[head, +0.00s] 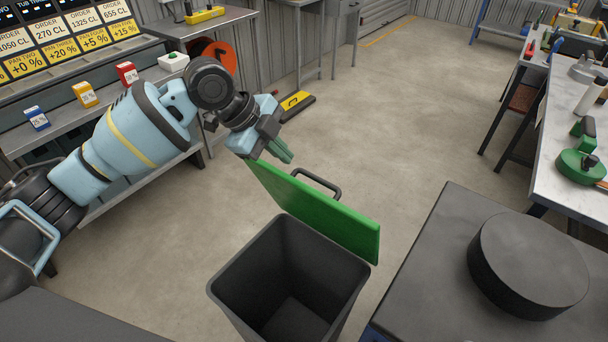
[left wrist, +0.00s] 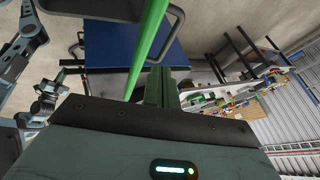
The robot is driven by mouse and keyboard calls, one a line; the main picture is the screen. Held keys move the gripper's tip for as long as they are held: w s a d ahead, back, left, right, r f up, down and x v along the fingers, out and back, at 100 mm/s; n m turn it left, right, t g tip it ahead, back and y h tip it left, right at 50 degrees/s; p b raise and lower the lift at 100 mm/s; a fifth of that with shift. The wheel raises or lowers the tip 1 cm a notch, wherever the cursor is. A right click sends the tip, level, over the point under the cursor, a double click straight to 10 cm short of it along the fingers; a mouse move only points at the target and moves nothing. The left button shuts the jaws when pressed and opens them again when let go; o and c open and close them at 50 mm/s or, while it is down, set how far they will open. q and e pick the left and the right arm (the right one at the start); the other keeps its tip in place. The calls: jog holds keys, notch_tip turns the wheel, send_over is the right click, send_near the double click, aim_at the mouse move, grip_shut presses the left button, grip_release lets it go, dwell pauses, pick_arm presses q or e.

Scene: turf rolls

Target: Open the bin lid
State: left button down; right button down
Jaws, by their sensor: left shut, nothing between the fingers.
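The dark grey bin (head: 290,275) stands on the floor at the lower middle of the head view, and its mouth is uncovered. The inside looks empty. Its green lid (head: 325,215) stands raised, tilted up along the bin's far side, with a black handle (head: 318,183) on its back. In the left wrist view the lid (left wrist: 150,42) shows edge-on as a green strip. My left gripper (head: 285,152) is shut and empty by the lid's upper left corner; I cannot tell whether it touches. A small green-tipped gripper, apparently my right one (left wrist: 60,76), shows in the left wrist view, its opening unclear.
A shelf bench (head: 180,110) with small coloured boxes stands at the left. At the right are a dark-topped surface (head: 425,275) bearing a black disc (head: 530,265) and a grey workbench (head: 560,150) with tools. The floor (head: 380,120) beyond the lid is mostly clear.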

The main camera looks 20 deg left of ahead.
aim_at(309, 177)
pick_arm(q)
jog(key=x, duration=1)
jog(key=shift+w, duration=0.1)
pick_arm(e)
jog(key=shift+s+f, duration=0.15)
jog(key=shift+f, duration=0.1)
